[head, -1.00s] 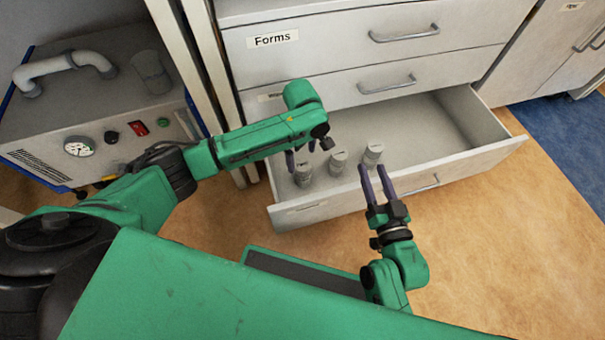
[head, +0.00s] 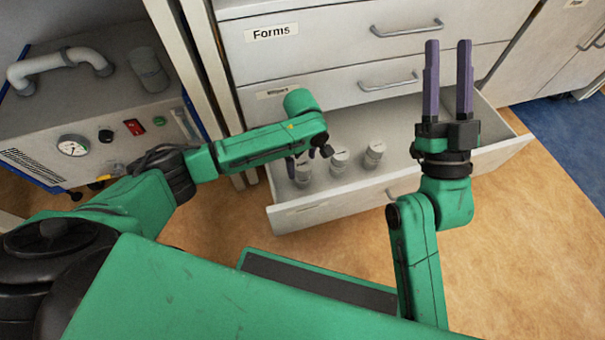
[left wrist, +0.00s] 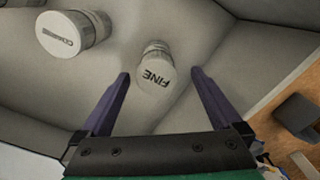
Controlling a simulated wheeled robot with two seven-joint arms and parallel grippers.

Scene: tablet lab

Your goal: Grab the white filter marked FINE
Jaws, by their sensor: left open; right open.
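The white filter marked FINE (left wrist: 155,70) stands in the open drawer, its lettered top facing the left wrist camera. My left gripper (left wrist: 160,74) is open, with one finger on each side of the filter in that view; I see no grip on it. In the head view, the left gripper (head: 297,160) reaches down at the leftmost filter (head: 303,173), partly hidden by my wrist. My right gripper (head: 448,48) is open, empty and raised over the drawer's right part.
The middle filter (head: 339,162) and right filter (head: 374,154) stand in a row near the drawer's front wall. The open drawer (head: 480,165) is otherwise bare. A drawer labelled Forms (head: 330,33) is closed above. A machine with a gauge (head: 73,146) stands at left.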

